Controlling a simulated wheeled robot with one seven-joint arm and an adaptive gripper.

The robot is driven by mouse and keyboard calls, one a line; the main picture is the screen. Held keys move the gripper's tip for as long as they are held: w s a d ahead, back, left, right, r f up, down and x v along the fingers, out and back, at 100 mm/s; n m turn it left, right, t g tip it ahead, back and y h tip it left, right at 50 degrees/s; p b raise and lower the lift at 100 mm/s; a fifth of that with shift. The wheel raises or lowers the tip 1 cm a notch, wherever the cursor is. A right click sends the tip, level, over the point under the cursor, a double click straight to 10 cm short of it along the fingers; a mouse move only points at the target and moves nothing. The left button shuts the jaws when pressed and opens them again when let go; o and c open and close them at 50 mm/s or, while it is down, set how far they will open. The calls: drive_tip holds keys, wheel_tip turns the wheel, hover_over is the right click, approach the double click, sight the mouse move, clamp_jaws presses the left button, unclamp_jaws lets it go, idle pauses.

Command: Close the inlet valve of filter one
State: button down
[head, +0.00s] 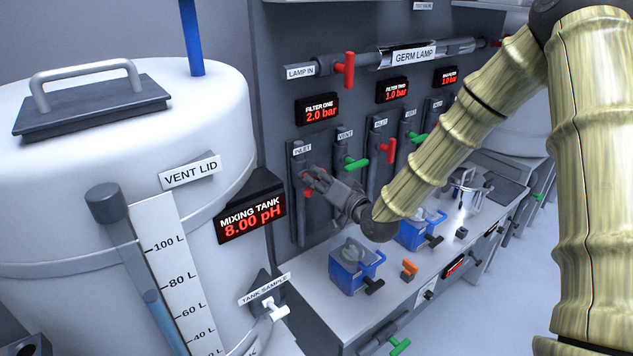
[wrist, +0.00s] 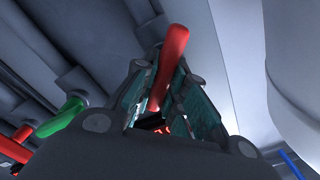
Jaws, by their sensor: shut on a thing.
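The inlet valve of filter one is on the leftmost dark vertical pipe (head: 298,220), under a label reading INLET and the FILTER ONE display (head: 318,110) showing 2.0 bar. My gripper (head: 312,180) is at this valve in the head view and hides most of its handle; a little red shows by the fingers. In the wrist view the red handle (wrist: 174,50) lies between the two fingers of my gripper (wrist: 160,95), which are shut on it. The handle's exact angle to the pipe is hard to tell.
A green vent handle (head: 357,163) and a red inlet handle (head: 389,150) are on pipes to the right. The white mixing tank (head: 110,230) stands close on the left. Blue filter housings (head: 352,272) sit on the bench below.

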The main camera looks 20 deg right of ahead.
drive_tip(key=m, duration=0.1)
drive_tip(key=m+b, duration=0.1)
drive_tip(key=m, duration=0.1)
drive_tip(key=m+b, duration=0.1)
drive_tip(key=shift+d+f+m, duration=0.25)
drive_tip(key=shift+f+m, duration=0.05)
drive_tip(key=shift+w+f+m+b, duration=0.15)
drive_tip(key=shift+m+b, duration=0.9)
drive_tip(key=shift+m, duration=0.95)
drive_tip(key=c, duration=1.4)
unclamp_jaws()
drive_tip(key=shift+c, duration=0.2)
drive_tip(key=shift+s, duration=0.2)
drive_tip(key=v, duration=1.2)
drive_tip(key=shift+w, duration=0.1)
